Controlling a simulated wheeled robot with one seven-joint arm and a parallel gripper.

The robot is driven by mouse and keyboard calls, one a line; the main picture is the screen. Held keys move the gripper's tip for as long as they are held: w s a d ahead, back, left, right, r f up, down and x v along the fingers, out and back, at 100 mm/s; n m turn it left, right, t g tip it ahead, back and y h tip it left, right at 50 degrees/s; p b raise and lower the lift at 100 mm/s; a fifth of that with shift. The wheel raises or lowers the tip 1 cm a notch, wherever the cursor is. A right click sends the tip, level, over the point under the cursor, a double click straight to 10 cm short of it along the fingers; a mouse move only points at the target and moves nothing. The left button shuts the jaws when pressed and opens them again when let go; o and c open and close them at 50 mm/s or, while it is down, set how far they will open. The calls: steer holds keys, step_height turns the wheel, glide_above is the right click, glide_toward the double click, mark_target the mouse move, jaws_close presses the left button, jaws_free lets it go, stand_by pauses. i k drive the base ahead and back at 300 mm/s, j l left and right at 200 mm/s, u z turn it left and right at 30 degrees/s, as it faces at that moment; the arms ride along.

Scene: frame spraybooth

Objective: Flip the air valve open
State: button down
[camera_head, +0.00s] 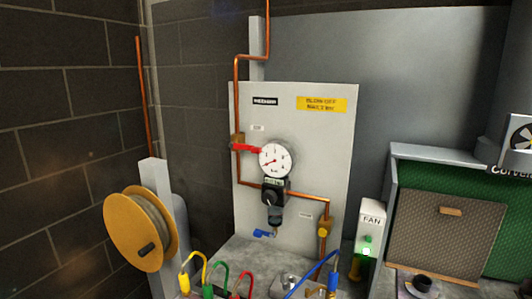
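A pale panel (335,130) stands upright in the middle of the view, with a copper pipe (237,95) running down its left side. A valve with a red lever (248,149) sits on this pipe. The lever points right, roughly across the vertical pipe, with its tip close to a round white gauge (275,160). Below the gauge is a dark regulator (274,195) with a small blue handle (265,233) under it. A brass fitting (324,228) is on the lower right pipe. Which of these is the air valve is not labelled legibly. My gripper is not in view.
An orange hose reel (140,229) stands left of the panel. Yellow, green, red and blue looped hoses (218,275) rise at the front below it. A fan switch box (370,235) with a lit green light and a green-backed booth (450,215) are at right.

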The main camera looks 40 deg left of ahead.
mark_target(257, 151)
steer(key=u, duration=1.2)
